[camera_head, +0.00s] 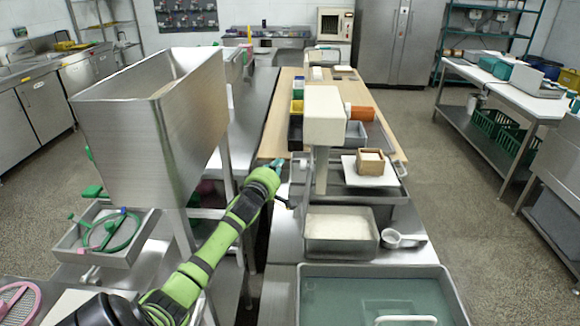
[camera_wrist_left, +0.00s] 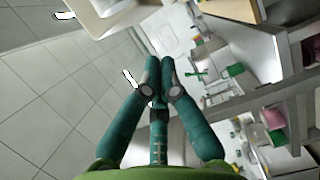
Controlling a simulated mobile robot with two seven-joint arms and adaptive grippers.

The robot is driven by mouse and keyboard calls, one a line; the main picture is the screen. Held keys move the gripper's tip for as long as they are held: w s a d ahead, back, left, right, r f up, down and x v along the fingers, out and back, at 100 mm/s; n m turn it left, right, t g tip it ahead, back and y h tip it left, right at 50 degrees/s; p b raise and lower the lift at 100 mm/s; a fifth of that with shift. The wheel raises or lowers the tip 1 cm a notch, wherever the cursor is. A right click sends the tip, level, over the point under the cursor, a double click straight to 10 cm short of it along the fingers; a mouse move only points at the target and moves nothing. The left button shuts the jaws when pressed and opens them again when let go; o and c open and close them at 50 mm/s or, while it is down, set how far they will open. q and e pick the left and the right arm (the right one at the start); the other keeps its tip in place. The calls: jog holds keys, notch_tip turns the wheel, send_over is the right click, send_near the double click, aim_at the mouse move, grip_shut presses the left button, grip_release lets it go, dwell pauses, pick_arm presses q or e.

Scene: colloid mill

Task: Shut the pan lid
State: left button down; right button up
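A rectangular steel pan (camera_head: 459,304) with a blue-green surface inside lies at the bottom of the head view. A pale handle (camera_head: 405,320) shows at its near edge, cut off by the frame. I cannot tell whether this is the pan lid or how it stands. My right gripper is not in view.
A steel hopper (camera_head: 130,120) stands left of my arm. A tray of white material (camera_head: 340,226), a small metal scoop (camera_head: 401,239) and a pale post-mounted block (camera_head: 326,113) occupy the counter. The floor aisle (camera_head: 450,190) at right is clear.

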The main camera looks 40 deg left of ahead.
pick_arm(q)
jog(key=shift+w+d+f+p, duration=0.2)
jog(key=shift+w+d, duration=0.3)
jog(key=shift+d, duration=0.35)
jog(key=shift+w+d+f+p, duration=0.15)
jog(key=shift+w+d, duration=0.35)
jog(key=shift+d, duration=0.3)
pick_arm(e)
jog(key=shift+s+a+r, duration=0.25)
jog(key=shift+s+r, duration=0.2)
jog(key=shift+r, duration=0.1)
pick_arm(q)
jog(key=shift+r, duration=0.15)
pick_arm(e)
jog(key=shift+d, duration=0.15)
